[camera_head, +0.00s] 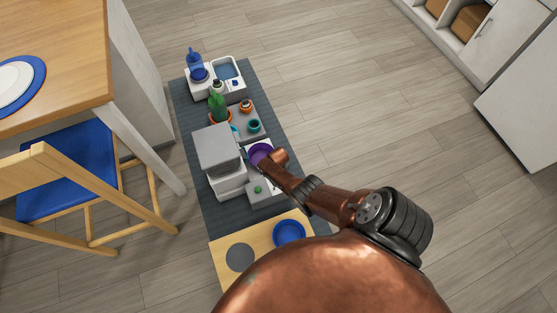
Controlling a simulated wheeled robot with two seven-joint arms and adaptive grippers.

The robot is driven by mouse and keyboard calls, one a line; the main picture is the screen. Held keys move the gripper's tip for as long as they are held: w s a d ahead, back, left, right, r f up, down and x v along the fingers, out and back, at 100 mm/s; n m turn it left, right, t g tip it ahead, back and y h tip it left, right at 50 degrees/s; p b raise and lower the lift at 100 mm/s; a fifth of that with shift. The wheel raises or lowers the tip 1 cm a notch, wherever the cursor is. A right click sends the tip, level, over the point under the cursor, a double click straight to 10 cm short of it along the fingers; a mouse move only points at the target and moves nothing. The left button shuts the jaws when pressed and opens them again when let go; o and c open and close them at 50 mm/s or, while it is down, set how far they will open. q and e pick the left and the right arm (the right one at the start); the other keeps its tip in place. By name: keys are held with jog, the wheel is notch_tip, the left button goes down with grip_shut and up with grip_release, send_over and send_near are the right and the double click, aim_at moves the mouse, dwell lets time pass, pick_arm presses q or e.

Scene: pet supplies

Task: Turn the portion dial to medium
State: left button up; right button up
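A grey box-shaped feeder (217,147) stands on the dark mat, with a lighter base below its top. A small green knob (258,189) sits on a low grey block at its front right; I cannot tell whether this is the portion dial, nor read a setting. A purple bowl (260,152) is right beside the feeder. My copper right arm comes in from the lower right, and its far end (277,159) is over the bowl's right edge, above and right of the green knob. Its fingers cannot be made out. My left gripper is out of view.
On the dark mat (190,125) are a green cactus (217,105), a teal cup (254,126), an orange cup (246,105) and a white tray unit (229,70). A wooden board (220,275) with a blue bowl (289,234) lies in front. A chair (70,185) stands left.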

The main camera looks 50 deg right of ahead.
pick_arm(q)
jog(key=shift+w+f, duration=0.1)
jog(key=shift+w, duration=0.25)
pick_arm(e)
jog(key=shift+w+d+r+n, duration=0.15)
jog(key=shift+w+n, duration=0.15)
jog(key=shift+n, duration=0.3)
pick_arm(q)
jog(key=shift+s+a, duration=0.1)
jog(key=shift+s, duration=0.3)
pick_arm(e)
jog(key=o, duration=1.1)
jog(key=shift+s, duration=0.15)
jog(key=shift+a+r, duration=0.2)
jog(key=shift+r, duration=0.6)
notch_tip(320, 180, up, 10)
jog(key=shift+d+r, duration=0.1)
